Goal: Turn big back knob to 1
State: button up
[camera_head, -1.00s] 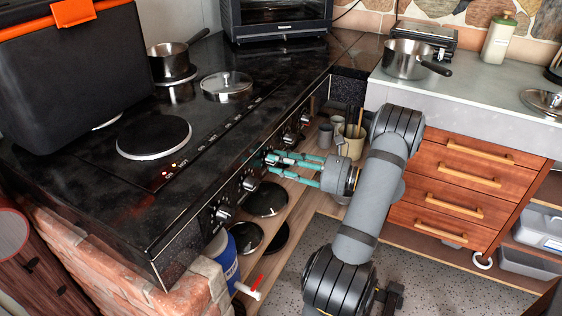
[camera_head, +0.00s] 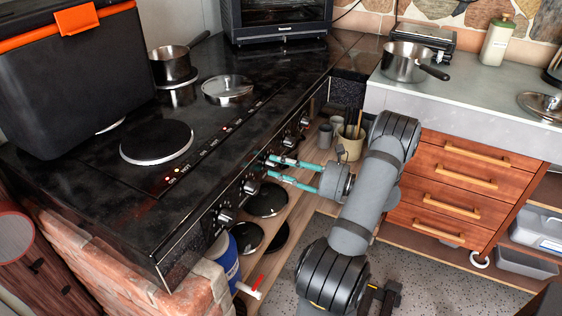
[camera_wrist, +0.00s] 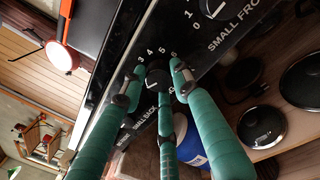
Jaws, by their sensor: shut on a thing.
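A row of dark-faced knobs runs along the front panel of the black stove (camera_head: 120,205). My gripper (camera_head: 269,167) has long teal fingers and reaches the panel from the right. In the wrist view my gripper (camera_wrist: 157,74) is shut around one black knob (camera_wrist: 158,79), with fingers on both sides of it. Numbers 3 to 6 show above this knob. The neighbouring knob (camera_wrist: 214,7) is labelled "SMALL FRO…" and is free. The held knob's pointer setting cannot be read.
A burner (camera_head: 156,142), saucepan (camera_head: 172,64), glass lid (camera_head: 227,88) and black cooler box (camera_head: 75,85) are on the stove. Dark lids (camera_head: 266,200) lie on the shelf below. Wooden drawers (camera_head: 455,185) stand to the right of my arm.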

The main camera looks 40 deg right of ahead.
jog(key=shift+m+p, duration=0.3)
jog(key=shift+m, duration=0.3)
jog(key=o, duration=1.2)
jog(key=shift+c, duration=0.2)
jog(key=v, duration=1.2)
jog(key=shift+f, duration=0.15)
jog(key=shift+a, duration=0.1)
